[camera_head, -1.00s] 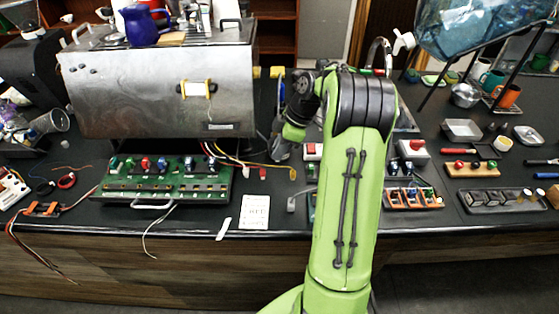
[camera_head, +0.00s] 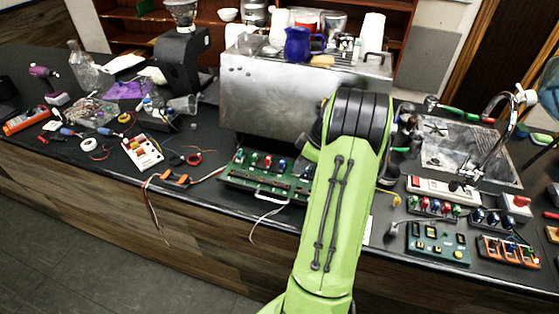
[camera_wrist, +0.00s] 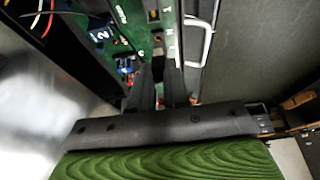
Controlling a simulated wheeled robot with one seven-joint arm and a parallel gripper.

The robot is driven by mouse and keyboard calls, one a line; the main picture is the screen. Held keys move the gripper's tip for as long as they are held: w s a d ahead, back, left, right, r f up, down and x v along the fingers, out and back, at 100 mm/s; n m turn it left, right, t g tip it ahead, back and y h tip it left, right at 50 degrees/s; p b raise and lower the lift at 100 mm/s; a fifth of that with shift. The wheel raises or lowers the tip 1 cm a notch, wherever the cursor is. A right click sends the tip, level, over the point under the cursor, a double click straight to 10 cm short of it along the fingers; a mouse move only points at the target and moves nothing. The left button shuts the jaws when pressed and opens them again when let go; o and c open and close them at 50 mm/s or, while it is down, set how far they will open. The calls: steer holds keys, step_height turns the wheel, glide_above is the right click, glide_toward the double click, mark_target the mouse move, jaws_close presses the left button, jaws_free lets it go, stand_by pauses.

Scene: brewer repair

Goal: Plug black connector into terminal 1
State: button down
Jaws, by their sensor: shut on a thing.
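My gripper (camera_wrist: 160,85) shows in the wrist view with its narrow dark fingers shut on a small black connector (camera_wrist: 158,68). It is over or close to the green board (camera_wrist: 120,25), which has white markings, coloured parts and a row of sockets near its edge. I cannot tell which socket is terminal 1, nor whether the connector touches the board. In the head view the green board (camera_head: 238,178) lies on the counter before the steel brewer, its right end hidden by my arm. My arm also hides the gripper there.
The steel brewer (camera_head: 262,98) stands behind the board. A white handle (camera_head: 270,197) sits at the board's front edge; it also shows in the wrist view (camera_wrist: 205,45). Loose wires (camera_wrist: 42,15) are near the gripper. A sink (camera_head: 455,145) and control panels (camera_head: 436,242) are to the right.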

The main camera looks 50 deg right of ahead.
steer(key=shift+s+d+f+b, duration=0.2)
steer(key=shift+f+b, duration=0.15)
steer(key=shift+f, duration=0.05)
steer(key=shift+s+d+f+b, duration=0.2)
steer(key=shift+f+b, duration=0.1)
steer(key=shift+f, duration=0.1)
step_height(320, 180, down, 5)
steer(key=b, duration=0.3)
steer(key=shift+w+a+r, duration=0.15)
steer(key=shift+r, duration=0.2)
steer(key=shift+f+b, duration=0.75)
steer(key=shift+b, duration=0.3)
stand_by(0.9)
steer(key=c, duration=1)
jaws_free()
steer(key=shift+c, duration=0.2)
